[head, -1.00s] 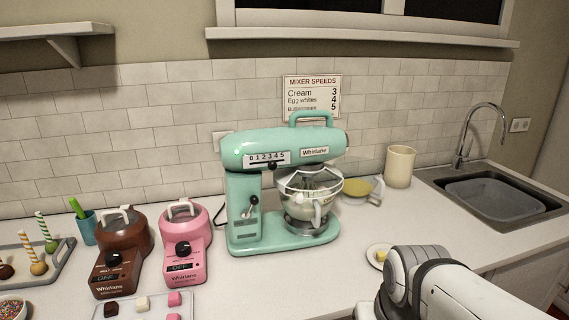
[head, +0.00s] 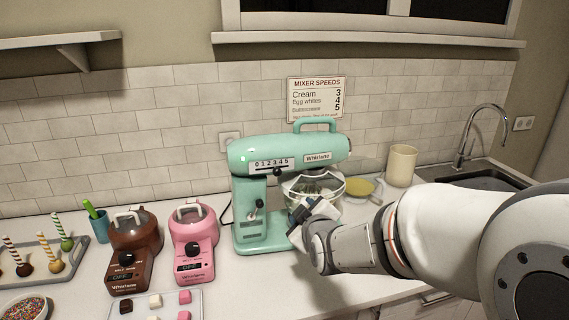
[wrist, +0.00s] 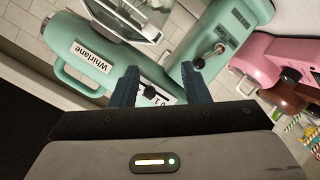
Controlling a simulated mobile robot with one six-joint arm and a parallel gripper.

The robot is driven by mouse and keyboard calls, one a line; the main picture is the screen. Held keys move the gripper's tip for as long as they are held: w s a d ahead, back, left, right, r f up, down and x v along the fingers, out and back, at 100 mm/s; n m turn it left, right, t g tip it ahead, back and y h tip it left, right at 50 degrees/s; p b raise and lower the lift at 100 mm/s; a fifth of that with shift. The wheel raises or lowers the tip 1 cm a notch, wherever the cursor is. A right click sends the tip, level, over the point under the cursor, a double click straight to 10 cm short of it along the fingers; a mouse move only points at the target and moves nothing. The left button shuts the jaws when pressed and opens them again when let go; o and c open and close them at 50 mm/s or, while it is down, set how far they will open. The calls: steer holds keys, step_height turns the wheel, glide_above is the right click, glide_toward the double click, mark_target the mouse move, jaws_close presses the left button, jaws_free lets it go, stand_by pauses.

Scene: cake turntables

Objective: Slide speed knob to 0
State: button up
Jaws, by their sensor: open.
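The mint-green stand mixer (head: 247,215) stands on the counter. Its white speed scale (head: 262,163), marked 0 to 5, is on the head's side. The black speed knob (head: 278,172) sits below the scale, right of its middle, around 3 to 4. My gripper (head: 301,208) is in front of the mixer bowl, lower than the knob and to its right. In the wrist view my gripper (wrist: 160,82) has its two blue fingers apart and empty. The knob (wrist: 150,92) appears between them there, with part of the scale (wrist: 166,99) behind; contact is not visible.
A lever (head: 258,204) is on the mixer's column. The glass bowl (head: 325,186) is partly behind my gripper. Brown (head: 133,243) and pink (head: 194,243) melting pots stand to the left. A speed sign (head: 316,98) hangs on the wall. A sink (head: 490,181) is at the right.

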mark_target(278, 174)
steer(key=w+a+r+n+t+p, duration=0.1)
steer(key=w+a, duration=0.1)
steer(key=w, duration=0.1)
steer(key=w+a+r+n+t+y+p, duration=0.1)
steer(key=w+a+r, duration=0.1)
steer(key=w, duration=0.1)
steer(key=w+a+r+n+t+p, duration=0.1)
steer(key=w+a, duration=0.1)
steer(key=w, duration=0.2)
steer(key=shift+a+r+y+p, duration=0.2)
steer(key=shift+r+y+p, duration=0.1)
steer(key=shift+r+p, duration=0.1)
jaws_close()
steer(key=shift+f, duration=0.1)
